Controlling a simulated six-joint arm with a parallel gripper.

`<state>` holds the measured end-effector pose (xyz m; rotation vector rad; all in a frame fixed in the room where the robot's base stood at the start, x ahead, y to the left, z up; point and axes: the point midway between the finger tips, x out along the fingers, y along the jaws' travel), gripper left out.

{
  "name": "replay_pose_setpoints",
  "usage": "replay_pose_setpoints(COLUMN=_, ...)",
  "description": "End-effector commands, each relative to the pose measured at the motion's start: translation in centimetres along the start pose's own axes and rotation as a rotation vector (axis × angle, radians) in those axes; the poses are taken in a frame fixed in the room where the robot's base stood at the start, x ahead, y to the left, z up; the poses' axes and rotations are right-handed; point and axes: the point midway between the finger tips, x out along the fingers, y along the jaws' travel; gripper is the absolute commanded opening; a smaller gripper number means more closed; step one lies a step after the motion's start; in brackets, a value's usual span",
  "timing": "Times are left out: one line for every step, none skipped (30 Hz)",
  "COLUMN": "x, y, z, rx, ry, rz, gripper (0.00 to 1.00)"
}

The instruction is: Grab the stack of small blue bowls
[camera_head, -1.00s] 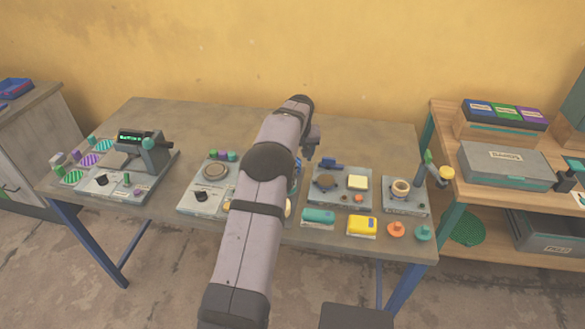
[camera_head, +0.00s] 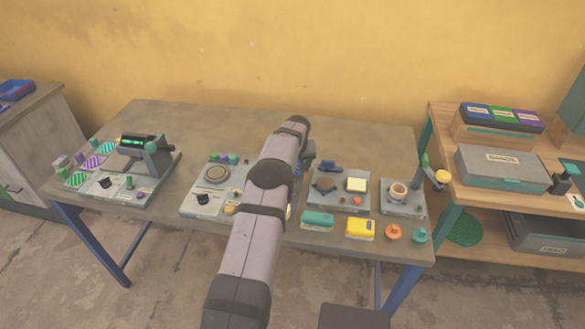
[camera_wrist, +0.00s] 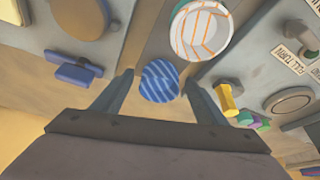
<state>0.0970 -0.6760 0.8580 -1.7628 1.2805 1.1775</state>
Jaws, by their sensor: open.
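The small blue bowls (camera_wrist: 160,81) show in the wrist view as one round blue shape with pale diagonal stripes; how many are stacked cannot be told. My gripper (camera_wrist: 159,78) is open, with one finger on each side of the blue bowls. I cannot tell whether the fingertips reach down around the stack or are still above it. No contact is visible. In the head view my arm hides the gripper and nearly all of the bowls; only a sliver of blue (camera_head: 298,169) shows beside the arm.
A white bowl with orange stripes (camera_wrist: 202,32) lies close beyond the blue bowls. A yellow peg (camera_wrist: 228,98) stands near the right finger. Grey device panels (camera_head: 338,190) flank the narrow tabletop strip.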

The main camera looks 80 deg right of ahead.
Motion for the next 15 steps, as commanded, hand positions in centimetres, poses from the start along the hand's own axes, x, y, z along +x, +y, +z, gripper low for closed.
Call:
replay_pose_setpoints(x=0.5, y=0.0, z=0.0, rx=0.0, ry=-0.001, rz=0.0, gripper=0.66)
replay_pose_setpoints(x=0.6, y=0.0, z=0.0, rx=0.0, ry=-0.001, rz=0.0, gripper=0.66)
replay_pose_setpoints(x=0.9, y=0.0, z=0.0, rx=0.0, ry=-0.001, rz=0.0, gripper=0.66)
replay_pose_setpoints(x=1.1, y=0.0, z=0.1, rx=0.0, ry=-0.001, rz=0.0, gripper=0.66)
replay_pose_setpoints(x=1.2, y=0.0, z=0.1, rx=0.0, ry=-0.001, rz=0.0, gripper=0.66)
replay_pose_setpoints(x=1.3, y=0.0, z=0.1, rx=0.0, ry=-0.001, rz=0.0, gripper=0.66)
replay_pose_setpoints(x=1.4, y=0.0, z=0.1, rx=0.0, ry=-0.001, rz=0.0, gripper=0.66)
replay_pose_setpoints(x=1.4, y=0.0, z=0.1, rx=0.0, ry=-0.001, rz=0.0, gripper=0.66)
replay_pose_setpoints(x=1.5, y=0.0, z=0.1, rx=0.0, ry=-0.001, rz=0.0, gripper=0.66)
replay_pose_setpoints(x=1.5, y=0.0, z=0.1, rx=0.0, ry=-0.001, rz=0.0, gripper=0.66)
replay_pose_setpoints(x=1.5, y=0.0, z=0.1, rx=0.0, ry=-0.001, rz=0.0, gripper=0.66)
replay_pose_setpoints(x=1.5, y=0.0, z=0.1, rx=0.0, ry=-0.001, rz=0.0, gripper=0.66)
replay_pose_setpoints(x=1.5, y=0.0, z=0.1, rx=0.0, ry=0.0, rz=0.0, gripper=0.66)
replay_pose_setpoints(x=1.5, y=0.0, z=0.1, rx=0.0, ry=-0.001, rz=0.0, gripper=0.66)
replay_pose_setpoints(x=1.5, y=0.0, z=0.1, rx=0.0, ry=-0.001, rz=0.0, gripper=0.66)
